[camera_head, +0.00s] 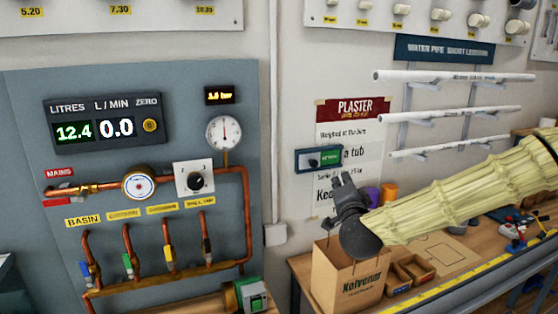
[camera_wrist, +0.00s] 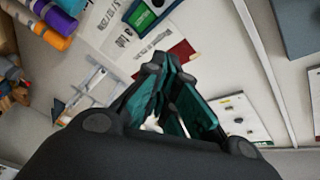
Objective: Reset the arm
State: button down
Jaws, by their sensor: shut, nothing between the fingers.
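My arm, in a pale yellow sleeve, reaches in from the right edge of the head view. My gripper (camera_head: 348,181) is at its end, pointing up in front of the wall, above the paper bag. In the wrist view my gripper (camera_wrist: 158,68) has its dark fingers with teal pads drawn together at the tips. It is shut and holds nothing. The gripper hides part of the plaster notice (camera_head: 350,135) on the wall behind it.
A brown paper bag (camera_head: 345,280) stands below my gripper on the wooden bench (camera_head: 298,266), beside small open boxes (camera_head: 410,270). Purple and orange rolls (camera_head: 388,192) stand behind. A panel with copper pipes (camera_head: 170,180) and a digital meter (camera_head: 105,120) fills the left. Pipe racks (camera_head: 455,115) hang at right.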

jog(key=s+a+f+n+g+y+b, duration=0.1)
jog(key=s+f+n+g+b, duration=0.35)
jog(key=f, duration=1.05)
jog(key=s+a+f+g+y+p, duration=0.15)
jog(key=s+f, duration=0.55)
jog(key=f, duration=0.7)
jog(key=s+a+f+n+g+b, duration=0.1)
jog(key=s+f+n+g+b, duration=0.3)
jog(key=f, duration=1.1)
jog(key=s+d+f+n+g, duration=0.1)
jog(key=s+d+f+g, duration=0.2)
jog(key=s+f, duration=0.5)
jog(key=s+d+f+n+g+h+b, duration=0.1)
jog(key=s+f, duration=0.6)
jog(key=s, duration=0.8)
jog(key=s+d+f+n+g+h+b, duration=0.1)
jog(key=s+d+f+g, duration=0.3)
jog(key=s+f, duration=0.4)
jog(key=s+d, duration=0.1)
jog(key=s, duration=0.2)
jog(key=shift+s+f+n+g, duration=0.3)
jog(key=shift+n, duration=0.05)
jog(key=shift+d, duration=0.1)
